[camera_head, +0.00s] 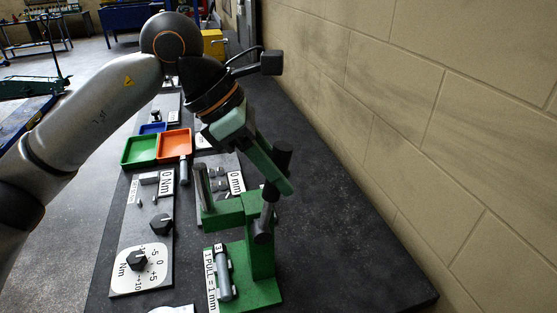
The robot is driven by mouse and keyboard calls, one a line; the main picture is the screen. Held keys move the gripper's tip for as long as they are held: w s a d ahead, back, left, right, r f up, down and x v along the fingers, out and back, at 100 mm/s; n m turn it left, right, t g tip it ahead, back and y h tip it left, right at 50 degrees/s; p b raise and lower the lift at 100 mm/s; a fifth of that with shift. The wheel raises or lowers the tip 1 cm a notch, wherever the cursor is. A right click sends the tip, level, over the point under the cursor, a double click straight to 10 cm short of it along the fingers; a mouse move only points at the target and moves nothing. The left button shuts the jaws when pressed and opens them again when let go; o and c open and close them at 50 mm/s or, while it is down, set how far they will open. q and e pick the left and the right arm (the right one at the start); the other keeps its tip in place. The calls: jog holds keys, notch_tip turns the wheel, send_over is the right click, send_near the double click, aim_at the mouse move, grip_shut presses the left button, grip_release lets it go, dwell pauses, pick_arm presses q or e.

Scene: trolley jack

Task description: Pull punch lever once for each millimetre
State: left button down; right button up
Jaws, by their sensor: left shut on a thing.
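The green punch press (262,255) stands on the dark bench at lower centre, with a label reading "1 PULL = 1 mm" (211,283) and a "3" along its base. A grey cylindrical piece (223,272) lies on the base beside the label. A dark lever (269,200) slants up at the press's right side. My left gripper (280,178) comes down from above and is shut on the lever near its upper end. The fingers partly hide the lever, so the exact contact is unclear. My right gripper is out of view.
Left of the press lies a grey panel with a dial (136,261) marked in Nm. Green (139,150) and orange (175,143) trays sit behind it. A "0 mm" panel (232,178) stands behind the press. A block wall (440,110) borders the right; the bench's right side is bare.

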pick_arm(q)
jog(key=shift+w+d+y, duration=0.1)
jog(key=shift+d+y, duration=0.2)
jog(key=shift+f, duration=0.1)
jog(key=c, duration=0.6)
grip_release()
jog(key=shift+d, duration=0.1)
jog(key=v, duration=0.6)
jog(key=b+v, duration=0.1)
jog(key=v, duration=0.5)
jog(key=shift+w+a+r, duration=0.1)
jog(key=shift+a+r, duration=0.15)
